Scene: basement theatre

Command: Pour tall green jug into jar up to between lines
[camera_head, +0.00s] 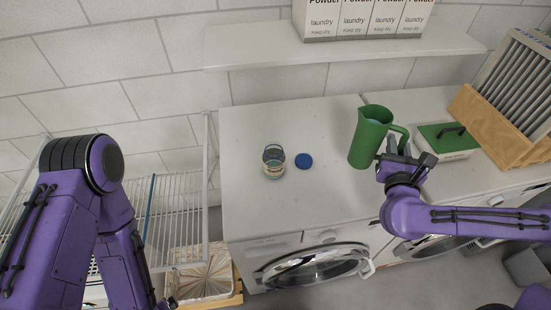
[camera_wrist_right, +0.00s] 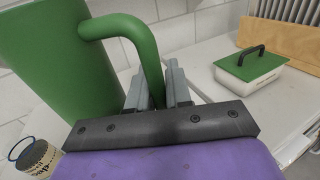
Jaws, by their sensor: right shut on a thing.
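The tall green jug (camera_head: 367,138) stands upright on the white counter, right of the jar. My right gripper (camera_head: 392,158) is shut on the jug's handle; the right wrist view shows the handle (camera_wrist_right: 150,68) between the two fingers (camera_wrist_right: 158,90), with the jug's body (camera_wrist_right: 55,60) to the left. The clear glass jar (camera_head: 273,161) stands on the counter to the left, apart from the jug. The jar's lines and contents are too small to tell in the head view. My left arm is at the left of the head view; its gripper is out of sight.
A blue lid (camera_head: 304,161) lies just right of the jar. A green-lidded white box (camera_head: 447,141) and a wooden crate (camera_head: 480,129) stand right of the jug. A shelf (camera_head: 270,47) with laundry powder boxes (camera_head: 360,18) hangs above. Counter (camera_head: 300,203) in front is clear.

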